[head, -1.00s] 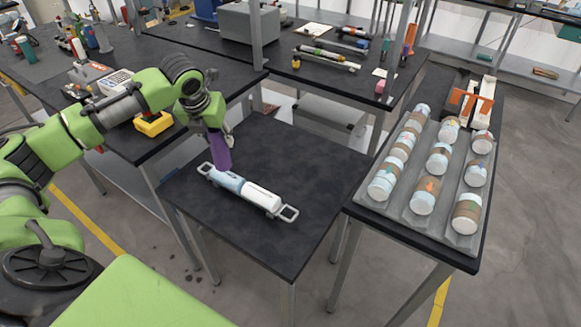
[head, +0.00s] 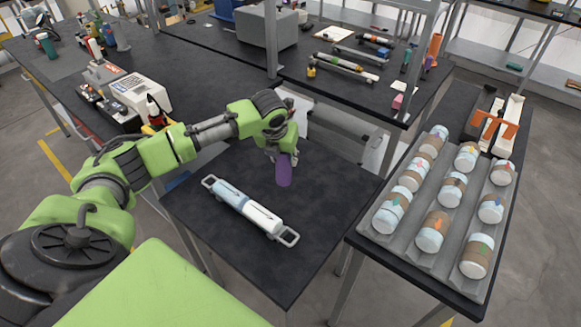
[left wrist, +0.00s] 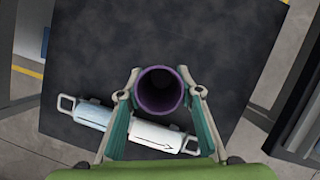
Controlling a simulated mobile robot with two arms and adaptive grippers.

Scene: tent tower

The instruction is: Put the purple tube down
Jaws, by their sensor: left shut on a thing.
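The purple tube (head: 284,170) is held upright by my left gripper (head: 281,153) over the back part of the small black table (head: 300,250). In the left wrist view the tube (left wrist: 158,91) shows as a round open mouth between the two fingers of my gripper (left wrist: 160,95), which are shut on it. I cannot tell whether the tube's lower end touches the table top. A white and light-blue cylinder with end handles (head: 248,208) lies on the table, in front of and left of the tube. My right gripper is not in view.
A grey tray (head: 385,247) with several labelled jars stands on the table at the right. A long workbench (head: 200,70) with tools and boxes runs behind. The small table's right side and front are bare.

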